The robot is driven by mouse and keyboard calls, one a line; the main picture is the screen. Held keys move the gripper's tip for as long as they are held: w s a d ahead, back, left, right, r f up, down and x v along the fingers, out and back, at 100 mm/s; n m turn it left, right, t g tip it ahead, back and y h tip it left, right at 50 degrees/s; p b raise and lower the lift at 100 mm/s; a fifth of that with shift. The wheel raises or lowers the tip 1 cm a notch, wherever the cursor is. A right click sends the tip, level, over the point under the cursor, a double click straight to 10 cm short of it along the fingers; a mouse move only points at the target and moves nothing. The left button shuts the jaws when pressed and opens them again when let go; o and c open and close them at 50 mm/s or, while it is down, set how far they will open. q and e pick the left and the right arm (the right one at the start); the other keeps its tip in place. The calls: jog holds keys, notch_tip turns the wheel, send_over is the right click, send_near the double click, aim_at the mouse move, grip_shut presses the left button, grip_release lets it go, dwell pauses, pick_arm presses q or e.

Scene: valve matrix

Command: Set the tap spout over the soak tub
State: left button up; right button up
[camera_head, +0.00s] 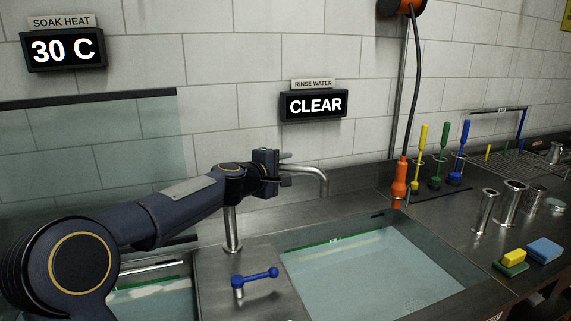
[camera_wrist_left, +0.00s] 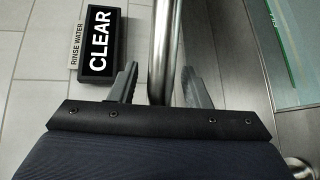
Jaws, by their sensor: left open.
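The metal tap spout (camera_head: 321,176) reaches right from its post (camera_head: 232,232) and bends down above the right tub (camera_head: 375,268), under the RINSE WATER sign. The soak tub (camera_head: 155,302) is at the lower left, under the SOAK HEAT sign and partly hidden by my arm. My left gripper (camera_head: 284,168) is at the spout's horizontal part. In the left wrist view the spout (camera_wrist_left: 162,40) runs between the two fingers of the open gripper (camera_wrist_left: 158,88), with gaps showing on both sides. My right gripper is not in view.
A blue lever handle (camera_head: 256,278) stands on the deck between the tubs. A clear panel (camera_head: 150,130) rises behind the soak tub. An orange hanging sprayer (camera_head: 399,182), brushes, metal cups (camera_head: 513,205) and sponges (camera_head: 543,249) are on the right.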

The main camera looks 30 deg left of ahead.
pick_arm(q)
jog(key=shift+w+f, duration=0.15)
jog(key=shift+w, duration=0.25)
jog(key=shift+s, duration=0.1)
grip_shut()
